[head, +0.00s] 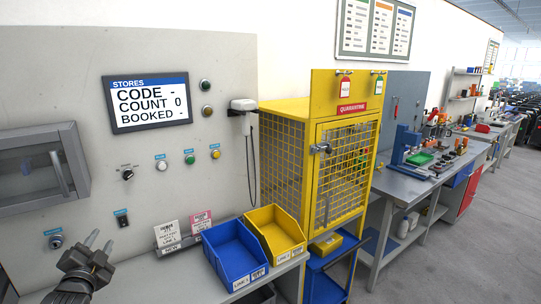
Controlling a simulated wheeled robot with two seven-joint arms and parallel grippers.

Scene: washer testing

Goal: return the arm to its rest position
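My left gripper (101,239) is in the lower left corner of the head view, in front of the grey panel. Its two fingers point up and stand apart with a gap between them, and nothing shows in the gap. It is to the left of the two label cards and the blue bin, apart from them in the picture. My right gripper is not in view.
A blue bin (222,240) and a yellow bin (292,231) stand on the grey bench. A screen (150,101) reads count 0. A scanner (243,105) hangs on the panel. A yellow mesh cage (283,165) stands right of it. Open floor (470,245) lies at right.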

